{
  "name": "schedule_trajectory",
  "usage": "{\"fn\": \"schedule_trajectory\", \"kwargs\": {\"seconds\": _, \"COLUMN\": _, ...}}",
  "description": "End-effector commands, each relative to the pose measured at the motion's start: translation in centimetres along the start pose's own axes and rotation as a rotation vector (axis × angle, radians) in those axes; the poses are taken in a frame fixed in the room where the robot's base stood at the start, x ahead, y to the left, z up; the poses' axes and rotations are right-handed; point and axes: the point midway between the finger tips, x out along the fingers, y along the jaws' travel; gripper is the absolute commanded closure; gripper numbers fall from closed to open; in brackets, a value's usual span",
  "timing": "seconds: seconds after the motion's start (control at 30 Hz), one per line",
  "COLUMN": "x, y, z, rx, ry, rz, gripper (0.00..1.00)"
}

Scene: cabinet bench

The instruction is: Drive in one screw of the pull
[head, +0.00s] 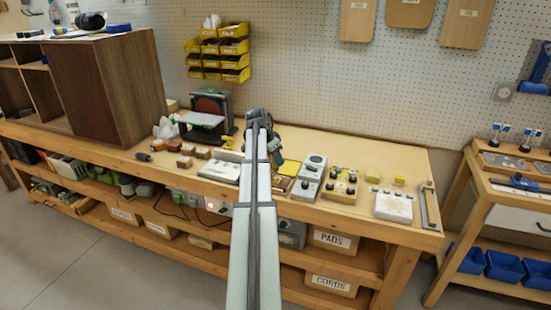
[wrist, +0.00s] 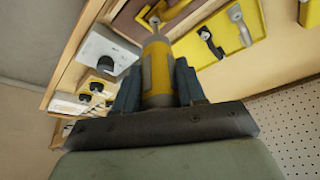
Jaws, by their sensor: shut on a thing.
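My gripper (wrist: 157,80) is shut on a yellow and grey cylindrical tool, which looks like a screwdriver (wrist: 156,72). Its narrow grey tip (wrist: 155,22) points away from the wrist, over the bench. In the head view my gripper (head: 262,122) is above the middle of the bench, mostly hidden behind my arm; the tool cannot be made out there. A grey, pull-like metal piece (wrist: 240,24) and a dark one (wrist: 206,40) lie on a yellow holder beyond the tool. I cannot tell which is the pull. No screw can be made out clearly.
A brown cabinet (head: 118,85) stands on the left of the bench. Yellow bins (head: 220,50) hang on the pegboard behind.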

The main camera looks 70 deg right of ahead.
Motion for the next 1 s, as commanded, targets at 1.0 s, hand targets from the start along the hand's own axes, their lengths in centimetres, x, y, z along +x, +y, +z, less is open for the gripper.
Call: {"fn": "schedule_trajectory", "kwargs": {"seconds": 1.0, "x": 0.58, "y": 0.0, "z": 0.23, "rx": 0.0, "ry": 0.001, "rz": 0.0, "gripper": 0.92}}
